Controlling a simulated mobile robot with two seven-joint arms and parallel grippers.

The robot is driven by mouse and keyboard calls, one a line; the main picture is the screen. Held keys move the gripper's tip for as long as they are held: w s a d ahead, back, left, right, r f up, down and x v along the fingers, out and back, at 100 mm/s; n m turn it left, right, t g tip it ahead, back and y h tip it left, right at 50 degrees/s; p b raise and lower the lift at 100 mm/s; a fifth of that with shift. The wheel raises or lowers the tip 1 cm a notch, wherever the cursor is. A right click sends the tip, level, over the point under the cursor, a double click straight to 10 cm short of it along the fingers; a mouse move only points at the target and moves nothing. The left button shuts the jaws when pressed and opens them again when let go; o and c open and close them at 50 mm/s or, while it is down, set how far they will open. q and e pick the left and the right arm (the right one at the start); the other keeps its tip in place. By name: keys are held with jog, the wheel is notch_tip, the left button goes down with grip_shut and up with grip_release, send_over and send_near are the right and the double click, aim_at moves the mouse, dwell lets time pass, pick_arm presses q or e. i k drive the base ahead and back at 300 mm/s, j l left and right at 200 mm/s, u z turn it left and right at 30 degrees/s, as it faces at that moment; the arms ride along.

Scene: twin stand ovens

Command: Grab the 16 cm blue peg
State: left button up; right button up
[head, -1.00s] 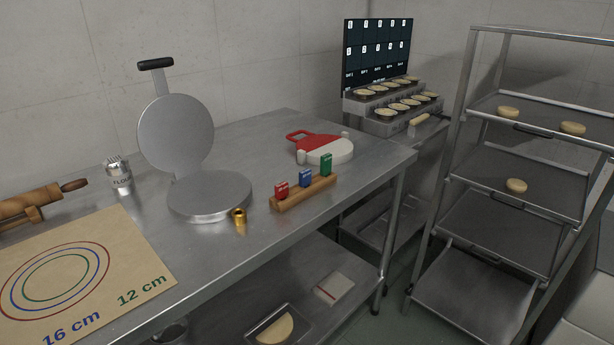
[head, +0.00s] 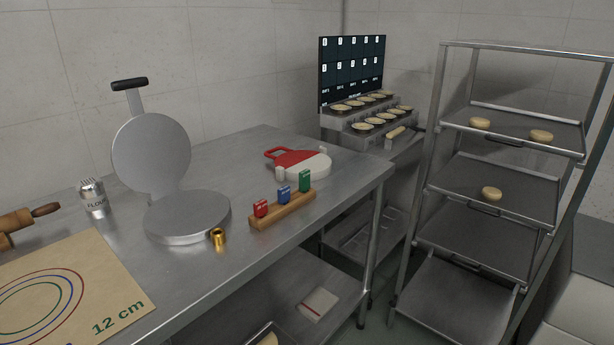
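The blue peg (head: 284,194) stands upright in the middle of a wooden rack (head: 268,218) on the steel table. A red peg (head: 260,208) stands to its left and a green peg (head: 305,181) to its right in the same rack. The labels on the pegs are too small to read. The rack sits near the table's front edge. Neither of my grippers shows in the head view.
A round press (head: 187,216) with its lid raised and a small brass cylinder (head: 218,237) are left of the rack. A red and white tool (head: 300,163) lies behind it. A flour shaker (head: 92,198) and a ringed mat (head: 110,300) are further left. A shelf rack (head: 437,150) stands right.

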aim_at(284, 193)
jog(key=u, duration=0.55)
jog(key=l+u, duration=0.2)
jog(key=u, duration=0.15)
jog(key=i+l+u, duration=0.1)
jog(key=u, duration=0.3)
jog(key=l+u, duration=0.6)
jog(key=l, duration=0.15)
jog(key=k+l+u, duration=0.15)
jog(key=l+u, duration=0.15)
jog(key=k+l, duration=0.1)
jog(key=l, duration=0.2)
jog(key=k+l+u, duration=0.1)
jog(key=l, duration=0.2)
jog(key=k+l, duration=0.1)
jog(key=l, duration=0.2)
jog(key=l+u, duration=0.05)
